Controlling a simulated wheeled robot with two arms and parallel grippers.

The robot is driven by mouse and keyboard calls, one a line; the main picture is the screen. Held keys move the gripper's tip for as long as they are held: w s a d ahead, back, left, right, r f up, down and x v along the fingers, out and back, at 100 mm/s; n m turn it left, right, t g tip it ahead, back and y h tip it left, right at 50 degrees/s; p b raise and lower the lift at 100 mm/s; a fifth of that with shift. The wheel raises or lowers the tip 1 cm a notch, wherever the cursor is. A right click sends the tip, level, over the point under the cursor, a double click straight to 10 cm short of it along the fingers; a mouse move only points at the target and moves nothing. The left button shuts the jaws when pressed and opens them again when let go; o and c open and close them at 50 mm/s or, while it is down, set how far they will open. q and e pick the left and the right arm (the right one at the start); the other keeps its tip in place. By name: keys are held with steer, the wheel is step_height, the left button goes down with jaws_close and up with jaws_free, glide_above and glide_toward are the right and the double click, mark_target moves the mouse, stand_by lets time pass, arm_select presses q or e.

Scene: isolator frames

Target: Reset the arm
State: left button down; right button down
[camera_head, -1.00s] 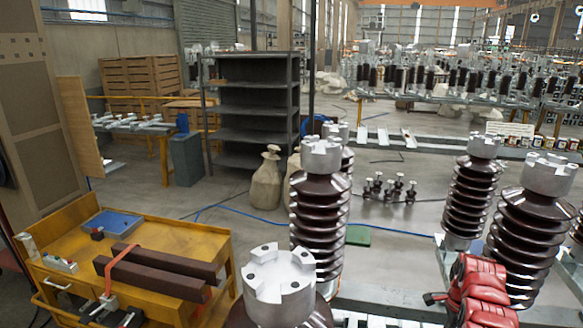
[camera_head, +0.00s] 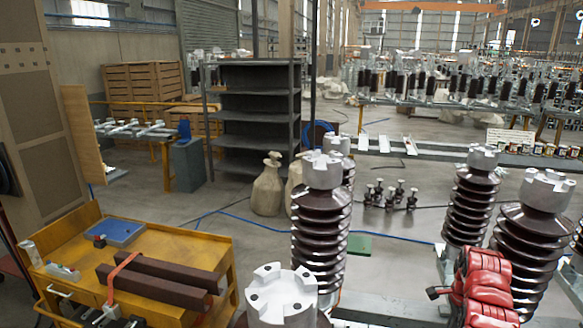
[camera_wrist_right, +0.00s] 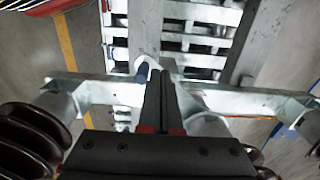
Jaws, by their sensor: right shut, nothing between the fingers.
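My right gripper (camera_wrist_right: 162,90) shows in the right wrist view as two dark fingers lying together, shut and empty. It hangs over a grey metal frame (camera_wrist_right: 100,88), with a small blue part beside its fingertips. In the head view, my red right arm (camera_head: 485,290) is at the lower right, in front of brown ribbed insulators. Its fingers cannot be made out there. My left gripper is not in view.
Tall brown insulators with grey caps (camera_head: 283,290) stand close in the middle and at the right (camera_head: 540,190). A yellow cart (camera_head: 165,250) with dark bars is at the lower left. Grey shelving (camera_head: 255,115) stands behind. Open floor lies between cart and shelving.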

step_height(320, 180, up, 2)
steer(key=shift+r, duration=0.15)
